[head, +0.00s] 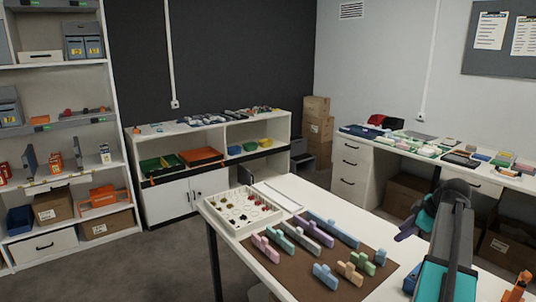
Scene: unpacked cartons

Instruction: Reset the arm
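My arm (452,245) rises at the lower right of the head view, grey with teal panels, in front of the table's right part. A dark purple-grey part of it (415,222) juts left from near its top, above the table's right side. I cannot make out any gripper fingers, so whether my gripper is open, shut or holding something does not show. No object is visibly held.
The white table (310,190) carries a brown mat (312,278) with several pastel blocks and a white tray (212,205) of small parts. Stocked shelves (118,130) stand left, a low cabinet (165,203) behind, a cluttered desk (349,178) right. Grey floor (150,270) is open at left.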

